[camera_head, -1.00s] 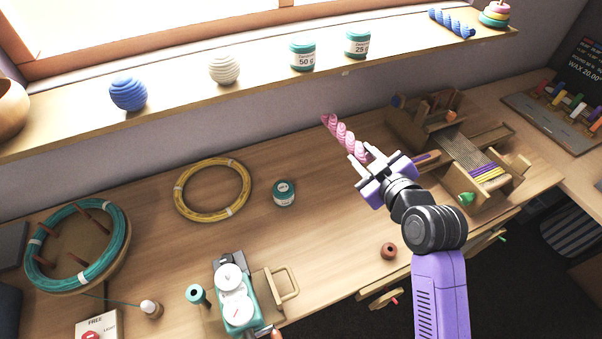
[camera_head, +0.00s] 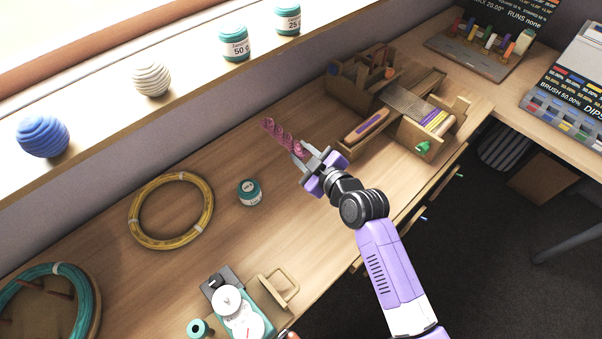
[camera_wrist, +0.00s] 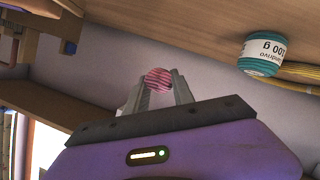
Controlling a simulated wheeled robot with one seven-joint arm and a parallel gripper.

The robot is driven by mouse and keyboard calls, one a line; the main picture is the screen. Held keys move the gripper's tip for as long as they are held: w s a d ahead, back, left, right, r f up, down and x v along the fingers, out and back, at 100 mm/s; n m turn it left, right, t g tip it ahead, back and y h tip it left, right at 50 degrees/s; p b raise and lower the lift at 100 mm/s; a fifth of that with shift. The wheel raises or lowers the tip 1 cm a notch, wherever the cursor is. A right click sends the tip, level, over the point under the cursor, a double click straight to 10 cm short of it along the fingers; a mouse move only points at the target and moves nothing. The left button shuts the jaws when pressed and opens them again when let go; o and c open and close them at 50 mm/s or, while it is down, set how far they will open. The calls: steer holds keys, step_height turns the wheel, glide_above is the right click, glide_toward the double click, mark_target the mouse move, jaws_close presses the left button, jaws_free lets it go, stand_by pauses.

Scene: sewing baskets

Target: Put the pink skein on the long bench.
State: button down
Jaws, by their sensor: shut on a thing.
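The pink skein (camera_head: 283,137) is a twisted bundle of yarn. My gripper (camera_head: 305,158) is shut on its near end, and the skein points out toward the window shelf. It is held above the wooden bench (camera_head: 170,258), apparently clear of its top. In the wrist view the skein (camera_wrist: 158,80) shows end-on between the two grey fingers (camera_wrist: 158,92). The bench runs along the wall under the window shelf. I cannot tell the exact height of the skein above it.
A wooden loom and box set (camera_head: 375,95) is to the right. Bare wood lies around the teal tin.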

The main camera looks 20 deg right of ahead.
step_height(320, 180, down, 10)
steer(key=shift+r+b, duration=0.25)
steer(key=shift+b, duration=0.6)
steer(key=shift+s+f+b, duration=0.1)
steer(key=shift+f+b, duration=0.35)
steer(key=shift+b, duration=0.2)
steer(key=shift+s+f, duration=0.1)
steer(key=shift+f, duration=0.2)
steer(key=c, duration=1.4)
jaws_free()
steer(key=shift+f, duration=0.1)
steer(key=shift+o, duration=0.2)
steer(key=shift+b, duration=0.3)
steer(key=shift+r+p, duration=0.8)
steer(key=shift+p, duration=0.4)
steer(key=b+v, duration=0.2)
steer(key=v, duration=0.8)
steer(key=shift+s+d+r, duration=0.1)
steer(key=shift+s, duration=0.1)
steer(key=shift+s+d+r, duration=0.1)
steer(key=shift+s+r, duration=0.25)
steer(key=shift+s, duration=0.25)
